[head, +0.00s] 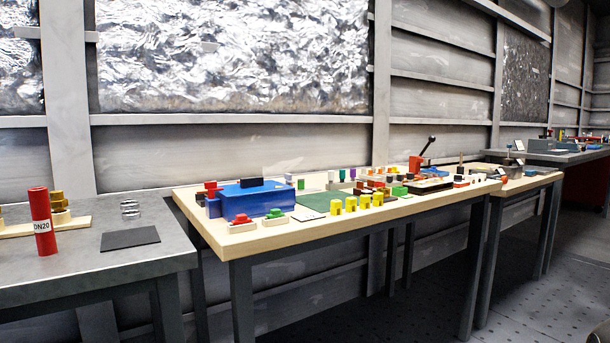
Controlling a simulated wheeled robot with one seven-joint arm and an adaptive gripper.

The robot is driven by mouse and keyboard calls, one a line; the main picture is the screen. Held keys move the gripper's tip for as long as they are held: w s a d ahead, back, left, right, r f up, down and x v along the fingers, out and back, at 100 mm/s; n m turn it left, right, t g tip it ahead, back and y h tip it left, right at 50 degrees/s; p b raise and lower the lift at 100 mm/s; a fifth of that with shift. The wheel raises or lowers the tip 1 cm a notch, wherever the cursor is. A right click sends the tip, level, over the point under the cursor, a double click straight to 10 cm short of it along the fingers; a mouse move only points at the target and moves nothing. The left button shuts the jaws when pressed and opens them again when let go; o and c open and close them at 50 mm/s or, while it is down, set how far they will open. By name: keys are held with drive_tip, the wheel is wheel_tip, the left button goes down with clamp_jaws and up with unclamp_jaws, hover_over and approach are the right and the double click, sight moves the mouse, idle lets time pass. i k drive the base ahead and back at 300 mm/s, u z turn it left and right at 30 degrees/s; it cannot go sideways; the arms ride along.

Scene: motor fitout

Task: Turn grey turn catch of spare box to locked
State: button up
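I cannot make out a grey turn catch anywhere in the head view. No box is clearly marked as the spare box. A blue box (256,197) with a dark block on top stands at the left of the middle wooden-topped table (285,238). Low grey box-like items (553,148) stand on the far right bench, too small to tell whether a catch is on them. My gripper is not in view.
Several yellow blocks (350,204), red and green pieces and a black-levered red device (416,162) crowd the middle table. A red DN20 cylinder (41,221) and black mat (130,239) are on the left grey table (105,267). Open floor (520,285) lies at right.

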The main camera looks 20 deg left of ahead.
sight(288, 177)
drive_tip(key=i, duration=0.2)
drive_tip(key=u, duration=0.3)
drive_tip(key=k, duration=0.4)
drive_tip(key=u, duration=0.9)
